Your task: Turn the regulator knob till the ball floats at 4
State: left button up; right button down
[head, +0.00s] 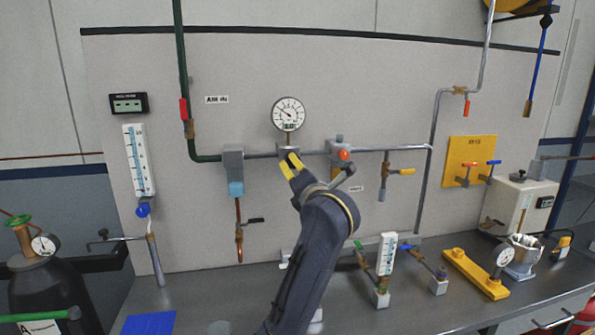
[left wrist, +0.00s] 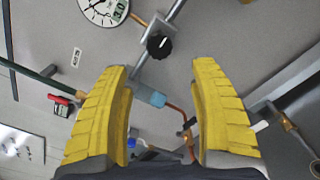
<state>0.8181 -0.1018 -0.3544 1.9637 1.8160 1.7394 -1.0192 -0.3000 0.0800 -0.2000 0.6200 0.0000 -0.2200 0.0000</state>
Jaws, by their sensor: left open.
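My left gripper (head: 292,165), with yellow fingers, is raised to the panel just below a round dial gauge (head: 288,114). In the left wrist view the gripper (left wrist: 162,68) is open and empty. A black knob (left wrist: 158,43) on the grey pipe fitting lies ahead of the fingertips, roughly between them, and looks untouched; the gripper hides it in the head view. A tall white flow tube (head: 138,160) with a blue knob (head: 143,210) is at the left of the panel. A smaller white flow tube (head: 387,253) stands on the bench. I cannot make out a ball in either. My right gripper is not in view.
Pipes and valves surround the gripper, including an orange-knobbed fitting (head: 344,155) close right and a grey block with a blue end (head: 235,188) left. A yellow valve plate (head: 469,160) and white box (head: 521,205) are at right. A dark gas cylinder (head: 50,290) stands front left.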

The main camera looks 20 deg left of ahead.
pick_arm(q)
jog(key=shift+s+d, duration=0.2)
jog(key=shift+s, duration=0.2)
jog(key=n, duration=1.3)
send_near(293, 168)
jog(key=x, duration=0.3)
jog(key=r+x, duration=0.1)
jog(key=x, duration=0.3)
jog(key=r+x, duration=0.1)
jog(key=x, duration=0.3)
jog(key=shift+d, duration=0.1)
jog(key=c, duration=1.3)
